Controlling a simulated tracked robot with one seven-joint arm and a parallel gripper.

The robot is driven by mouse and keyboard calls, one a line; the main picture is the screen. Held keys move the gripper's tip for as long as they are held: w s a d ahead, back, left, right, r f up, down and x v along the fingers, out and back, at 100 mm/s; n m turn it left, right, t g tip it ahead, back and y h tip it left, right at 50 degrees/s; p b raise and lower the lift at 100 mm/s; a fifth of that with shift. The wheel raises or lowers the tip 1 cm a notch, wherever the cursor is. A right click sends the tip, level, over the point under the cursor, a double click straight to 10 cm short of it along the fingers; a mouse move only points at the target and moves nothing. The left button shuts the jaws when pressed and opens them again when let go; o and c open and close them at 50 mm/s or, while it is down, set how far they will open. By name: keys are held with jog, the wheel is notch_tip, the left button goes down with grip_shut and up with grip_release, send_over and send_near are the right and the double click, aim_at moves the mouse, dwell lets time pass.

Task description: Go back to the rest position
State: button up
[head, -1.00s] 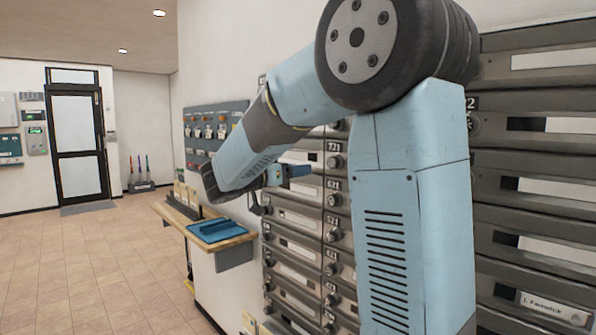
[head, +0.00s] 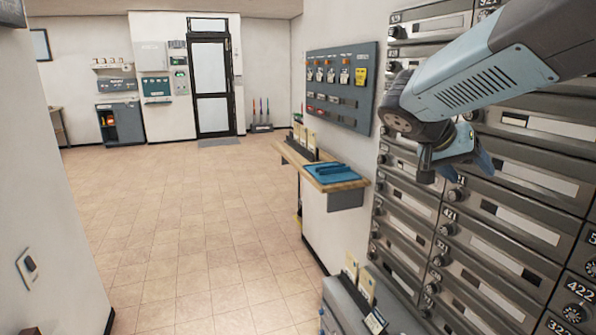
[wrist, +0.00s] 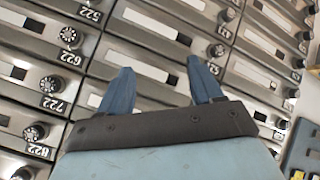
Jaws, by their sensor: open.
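My gripper (wrist: 160,88) shows in the wrist view with its two blue fingers apart and nothing between them. It faces the grey mailbox wall (wrist: 150,65), whose boxes have black dials and pale label strips. In the head view my gripper (head: 478,160) hangs at the right, in front of the mailboxes (head: 515,215). My arm reaches in from the upper right corner and partly hides the upper boxes. Whether the fingers touch the boxes is not clear; they look apart from them.
A wooden shelf (head: 345,184) with a blue tray (head: 330,171) sticks out from the wall, below a grey key panel (head: 340,85). A grey box with cards (head: 360,305) stands at the bottom. The tiled floor (head: 190,220) is clear towards the black-framed door (head: 210,85).

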jog(key=s+a+f+n+t+y, duration=0.1)
jog(key=s+a+f+n+y, duration=0.1)
jog(key=s+a+y, duration=0.3)
jog(key=s+a+f+n+t+y, duration=0.2)
jog(key=s+a+f+n+y, duration=0.1)
jog(key=s, duration=0.5)
jog(key=a+n+y, duration=0.1)
jog(key=a+n, duration=0.1)
jog(key=shift+a+f+n+y, duration=0.15)
jog(key=shift+f+n+y, duration=0.15)
jog(key=shift+f+y, duration=0.1)
dwell(0.7)
